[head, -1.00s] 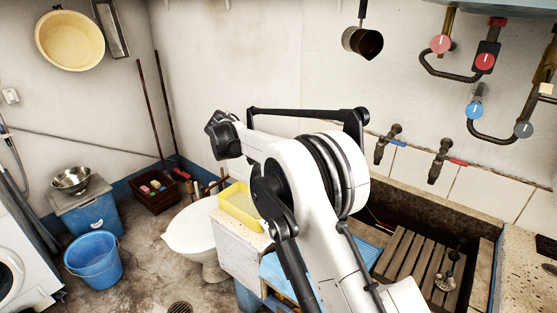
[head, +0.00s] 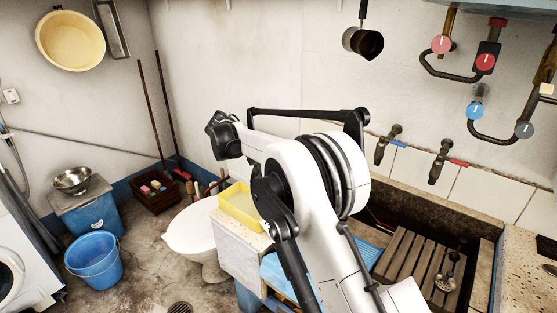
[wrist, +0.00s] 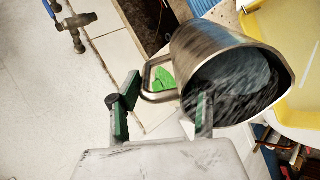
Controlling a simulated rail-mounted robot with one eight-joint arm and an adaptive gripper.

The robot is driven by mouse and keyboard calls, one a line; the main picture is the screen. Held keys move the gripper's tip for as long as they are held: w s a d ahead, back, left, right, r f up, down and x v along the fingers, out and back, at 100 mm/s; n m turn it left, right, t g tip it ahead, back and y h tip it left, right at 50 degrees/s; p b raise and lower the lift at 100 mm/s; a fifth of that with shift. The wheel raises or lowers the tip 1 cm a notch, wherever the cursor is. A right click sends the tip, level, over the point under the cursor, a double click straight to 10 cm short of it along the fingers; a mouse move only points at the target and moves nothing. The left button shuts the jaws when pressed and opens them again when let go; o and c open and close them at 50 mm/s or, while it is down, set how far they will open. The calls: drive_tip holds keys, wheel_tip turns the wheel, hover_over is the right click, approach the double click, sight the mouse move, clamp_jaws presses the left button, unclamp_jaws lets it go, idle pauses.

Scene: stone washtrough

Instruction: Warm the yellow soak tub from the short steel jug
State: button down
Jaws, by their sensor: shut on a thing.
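The short steel jug (wrist: 204,42) is large in the wrist view, tilted, with its mouth turned towards the lower right. Its inside looks grey-blue and speckled; I cannot tell the liquid level. My gripper (wrist: 168,88) is shut on the jug at its handle side, with green-and-black fingers on either side of the handle loop. The yellow soak tub (head: 236,206) stands on the pale stand left of the trough. Its edge also shows at the right of the wrist view (wrist: 298,112), beside the jug's mouth. My arm hides the gripper and jug in the head view.
A dark pot (head: 362,42) hangs on the wall. Taps (head: 440,160) stick out above the stone trough (head: 430,205), which has a wooden slatted rack (head: 408,262). A white toilet (head: 195,232) stands left of the tub. A blue bucket (head: 94,262) stands on the floor.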

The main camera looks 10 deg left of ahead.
drive_tip(key=shift+s+a+f+h+b, duration=0.2)
drive_tip(key=shift+a+h+b, duration=0.1)
drive_tip(key=shift+b, duration=0.15)
drive_tip(key=shift+r+p, duration=0.25)
drive_tip(key=shift+p, duration=0.25)
drive_tip(key=shift+r+t+p, duration=0.1)
drive_tip(key=shift+t+p, duration=0.2)
drive_tip(key=shift+p, duration=0.9)
